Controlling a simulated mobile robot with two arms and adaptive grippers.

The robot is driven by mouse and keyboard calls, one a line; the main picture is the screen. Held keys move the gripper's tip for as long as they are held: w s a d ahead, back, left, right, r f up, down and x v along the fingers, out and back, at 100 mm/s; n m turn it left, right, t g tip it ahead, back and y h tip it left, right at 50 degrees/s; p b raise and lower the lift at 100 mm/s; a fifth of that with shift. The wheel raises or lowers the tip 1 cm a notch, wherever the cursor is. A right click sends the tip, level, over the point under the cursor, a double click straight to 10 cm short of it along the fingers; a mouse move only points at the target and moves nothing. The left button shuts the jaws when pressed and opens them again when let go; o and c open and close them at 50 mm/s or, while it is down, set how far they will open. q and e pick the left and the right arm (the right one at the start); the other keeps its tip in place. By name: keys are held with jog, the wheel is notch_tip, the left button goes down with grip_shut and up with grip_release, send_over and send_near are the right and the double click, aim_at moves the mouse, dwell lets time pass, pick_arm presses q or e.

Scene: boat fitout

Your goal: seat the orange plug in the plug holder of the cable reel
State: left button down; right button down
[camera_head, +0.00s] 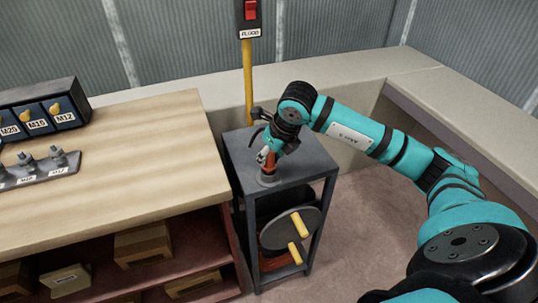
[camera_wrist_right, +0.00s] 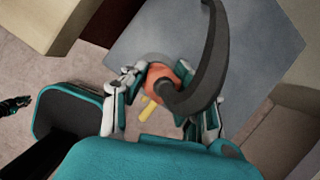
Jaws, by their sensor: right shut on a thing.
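The orange plug (camera_head: 270,162) is upright above the top of the cable reel stand (camera_head: 236,147). My right gripper (camera_head: 267,157) is shut on it, and the wrist view shows a finger on each side of the plug (camera_wrist_right: 160,76). A thick dark cable (camera_wrist_right: 212,60) curves up from the plug. The grey round plug holder (camera_head: 268,179) is on the stand top, directly under the plug. In the wrist view part of its rim (camera_wrist_right: 150,59) shows behind the plug. I cannot tell whether the plug's lower end is inside the holder. My left gripper is not seen clearly.
The reel (camera_head: 290,229) with yellow handles is below the stand top. A wooden workbench (camera_head: 120,160) with sockets and a labelled rack stands close on the left. A yellow pipe (camera_head: 248,80) runs down behind the stand. Open floor (camera_head: 350,230) lies to the right.

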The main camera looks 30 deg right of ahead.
jog(key=shift+f+b, duration=0.4)
jog(key=shift+f, duration=0.1)
jog(key=c, duration=1)
grip_release()
jog(key=shift+o, duration=0.2)
jog(key=v, duration=1.2)
